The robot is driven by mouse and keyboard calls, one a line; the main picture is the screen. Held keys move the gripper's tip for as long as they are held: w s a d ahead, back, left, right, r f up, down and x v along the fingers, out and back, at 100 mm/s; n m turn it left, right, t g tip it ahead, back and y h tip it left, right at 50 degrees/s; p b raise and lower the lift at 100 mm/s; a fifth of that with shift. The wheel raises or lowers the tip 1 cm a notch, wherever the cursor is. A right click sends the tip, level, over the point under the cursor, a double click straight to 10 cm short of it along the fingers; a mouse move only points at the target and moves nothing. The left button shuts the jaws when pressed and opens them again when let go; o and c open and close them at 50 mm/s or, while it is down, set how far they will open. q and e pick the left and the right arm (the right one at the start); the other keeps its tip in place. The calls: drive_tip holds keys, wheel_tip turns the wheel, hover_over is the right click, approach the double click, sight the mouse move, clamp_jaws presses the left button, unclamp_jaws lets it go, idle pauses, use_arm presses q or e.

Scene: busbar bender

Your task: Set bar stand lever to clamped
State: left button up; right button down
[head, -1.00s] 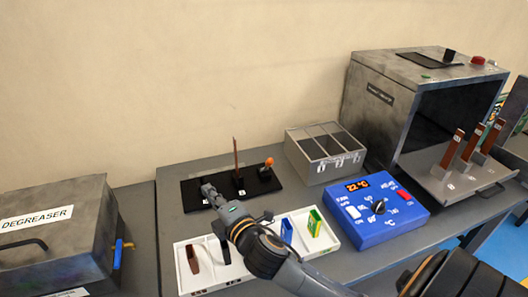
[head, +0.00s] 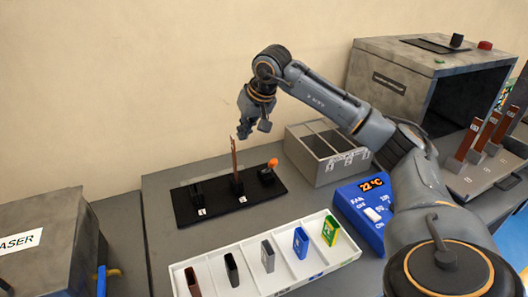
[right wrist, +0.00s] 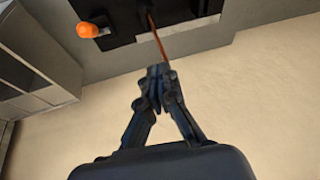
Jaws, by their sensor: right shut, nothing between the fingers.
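The black bar stand (head: 215,205) lies on the grey table, with an upright copper bar (head: 234,158) in its middle. Its lever, with an orange knob (head: 272,163), stands at the stand's right end. The knob also shows at upper left in the right wrist view (right wrist: 88,30). My right gripper (head: 250,130) hangs above the stand, near the top of the bar. In the right wrist view its fingertips (right wrist: 158,70) are together and empty, with the bar (right wrist: 156,35) beyond them. The gripper is apart from the knob. My left gripper is not in view.
A white tray (head: 257,286) with several coloured pieces lies in front of the stand. A grey divided bin (head: 340,168) stands to the right, near a blue control box (head: 362,230) and an oven (head: 395,84).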

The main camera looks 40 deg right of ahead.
drive_tip(key=r+h, duration=0.2)
hover_over(270, 167)
drive_tip(key=w, duration=0.1)
drive_tip(key=shift+g, duration=0.5)
drive_tip(key=f+p, duration=0.1)
drive_tip(key=f, duration=0.2)
drive_tip(key=f+p, duration=0.1)
drive_tip(key=f, duration=0.3)
drive_tip(key=w+d+f+p, duration=0.1)
drive_tip(key=f, duration=0.2)
drive_tip(key=shift+f, duration=0.35)
drive_tip(key=shift+s+f, duration=0.3)
drive_tip(key=shift+s, duration=0.3)
drive_tip(key=shift+a, duration=0.1)
drive_tip(key=shift+w+f, duration=0.1)
